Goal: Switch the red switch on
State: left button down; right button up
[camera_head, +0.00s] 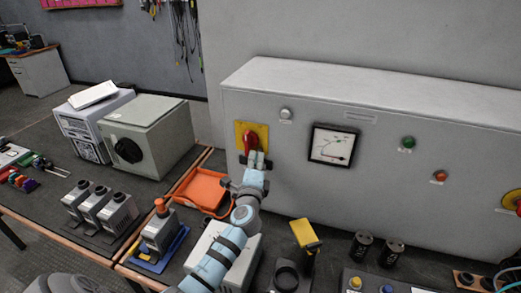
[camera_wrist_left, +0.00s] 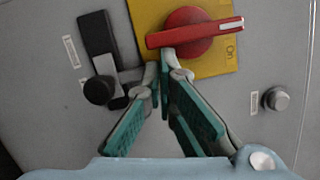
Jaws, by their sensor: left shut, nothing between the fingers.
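The red switch (camera_head: 256,134) sits on a yellow plate (camera_head: 239,131) at the left of the grey cabinet's front. In the left wrist view, the red switch (camera_wrist_left: 190,32) has a bar handle lying nearly level, with a white mark at its right end.
A black latch (camera_wrist_left: 98,40) and a grey knob (camera_wrist_left: 276,98) flank the switch. An orange tray (camera_head: 203,190) lies on the bench below.

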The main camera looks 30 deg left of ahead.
pick_arm(q)
jog(key=shift+s+a+f+m+t+b, duration=0.15)
jog(key=shift+a+m+b, duration=0.2)
jog(key=shift+m, duration=0.3)
jog(key=shift+a+f+m+t+b, duration=0.15)
jog(key=shift+m+b, duration=0.25)
jog(key=shift+m, duration=0.3)
jog(key=shift+s+a+f+m+t+b, duration=0.1)
jog(key=shift+a+f+m+b, duration=0.1)
jog(key=shift+m+b, duration=0.35)
jog(key=shift+s+a+f+m+t+h+b, duration=0.15)
jog(key=shift+a+m+t+b, duration=0.15)
jog(key=shift+m, duration=0.7)
jog(key=shift+w+a+r+m+t+h+b, duration=0.15)
jog(key=shift+a+m+b, duration=0.25)
jog(key=shift+m, duration=0.6)
dwell(3.1)
jog(key=shift+s+d+f, duration=0.1)
jog(key=shift+s+f, duration=0.05)
jog(key=shift+s, duration=0.05)
dwell(0.3)
jog(key=v, duration=1.1)
jog(key=shift+s+d+f, duration=0.15)
jog(key=shift+s, duration=0.2)
